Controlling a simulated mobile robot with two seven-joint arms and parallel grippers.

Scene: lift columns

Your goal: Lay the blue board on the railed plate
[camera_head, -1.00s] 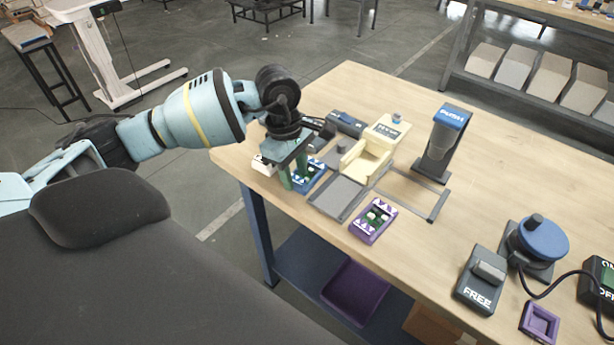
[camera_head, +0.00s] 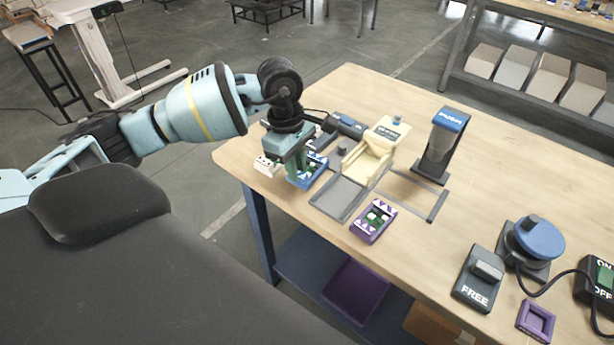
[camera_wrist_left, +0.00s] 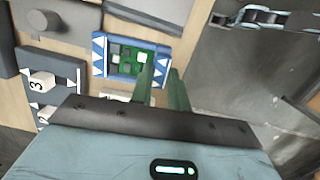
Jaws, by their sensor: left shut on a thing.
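The blue board (camera_head: 314,168), with white triangles and a green middle, is at the table's left edge. It also shows in the left wrist view (camera_wrist_left: 113,68). My left gripper (camera_head: 299,176) is shut on the board's near edge, and its green fingers hide part of it. I cannot tell whether the board still touches the table. The grey railed plate (camera_head: 339,198) lies just right of the board, in front of a cream fixture, and is empty. My right gripper is not in view.
A purple board (camera_head: 373,222) lies right of the plate. A cream fixture (camera_head: 367,163) stands behind the plate, and a blue-topped post (camera_head: 442,140) stands farther right. A small white block (camera_head: 266,165) is left of my gripper.

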